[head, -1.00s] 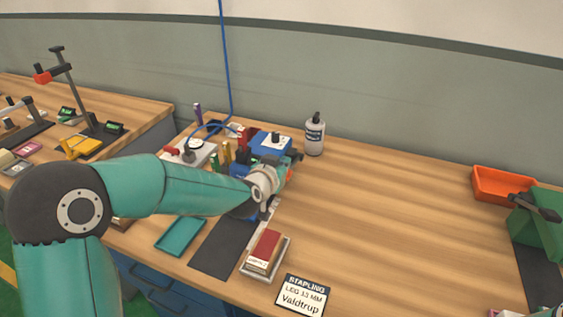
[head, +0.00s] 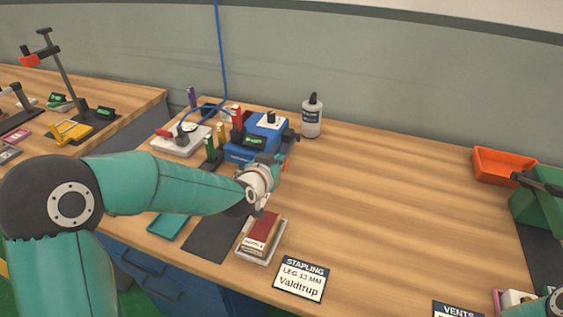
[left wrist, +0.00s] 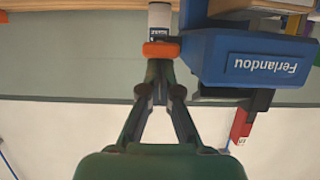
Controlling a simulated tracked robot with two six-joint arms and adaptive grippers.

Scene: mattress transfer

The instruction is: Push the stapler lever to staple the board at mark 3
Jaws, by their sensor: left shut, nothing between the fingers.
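The blue stapler (head: 250,153) stands near the left end of the bench. In the left wrist view, which shows the scene upside down, its blue housing (left wrist: 255,57) is marked "Ferlandou". A rounded orange piece (left wrist: 161,49), which looks like the lever's end, sits beside the housing. My left gripper (left wrist: 158,76) is shut and empty, its fingertips close to the orange piece; I cannot tell if they touch. In the head view my left wrist is in front of the stapler and hides its lower part. The board and mark 3 cannot be made out.
A white bottle (head: 312,117) stands behind the stapler. A stapling sign (head: 302,279), a tray (head: 256,256) with red and white boxes, and a teal tray (head: 168,225) lie in front. An orange bin (head: 502,166) is at the right. The bench middle is clear.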

